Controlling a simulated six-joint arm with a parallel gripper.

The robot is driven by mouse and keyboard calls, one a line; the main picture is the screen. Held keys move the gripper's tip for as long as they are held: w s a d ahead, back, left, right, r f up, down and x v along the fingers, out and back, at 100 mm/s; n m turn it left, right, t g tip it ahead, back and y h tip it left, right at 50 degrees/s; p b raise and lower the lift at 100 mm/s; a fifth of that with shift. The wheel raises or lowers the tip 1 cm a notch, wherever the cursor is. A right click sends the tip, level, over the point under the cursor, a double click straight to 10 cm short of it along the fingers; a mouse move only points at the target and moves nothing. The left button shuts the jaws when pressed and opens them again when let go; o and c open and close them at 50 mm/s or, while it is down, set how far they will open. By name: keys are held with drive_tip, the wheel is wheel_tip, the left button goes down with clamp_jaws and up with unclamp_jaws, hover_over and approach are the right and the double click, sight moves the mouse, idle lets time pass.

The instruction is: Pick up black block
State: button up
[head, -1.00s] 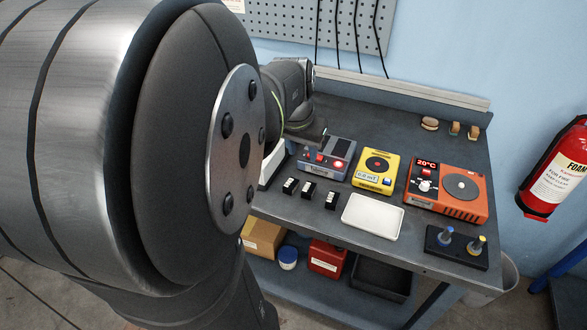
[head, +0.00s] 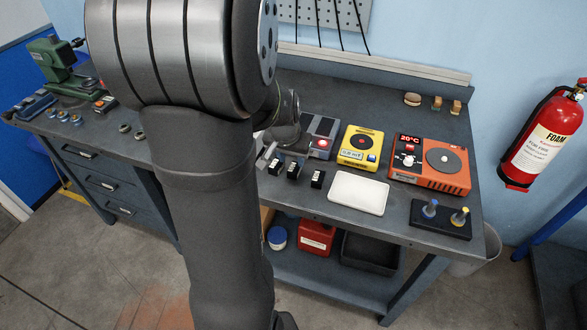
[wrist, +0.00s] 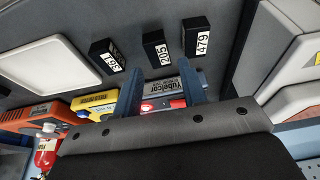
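Three black blocks with white number labels stand in a row on the grey bench. In the wrist view they are the block marked 205 (wrist: 155,50), the block marked 479 (wrist: 192,32) and a third block (wrist: 104,50) whose number is hard to read. In the head view the row lies left of the white tray, with the rightmost block (head: 317,179) clearest. My gripper (wrist: 160,66) is open and empty, its two blue-grey fingers apart. The fingertips point toward the blocks, nearest 205 and 479. In the head view my gripper (head: 267,157) is partly hidden by my arm, near the leftmost block.
A white tray (head: 358,193) lies right of the blocks. Behind them stand a grey device (head: 322,128), a yellow device (head: 358,145) and an orange hotplate (head: 436,163). A black stand with two pegs (head: 440,220) sits at the front right.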

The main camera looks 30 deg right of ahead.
sight(294, 168)
drive_tip(key=shift+x, duration=2.5)
drive_tip(key=shift+d, duration=0.15)
clamp_jaws()
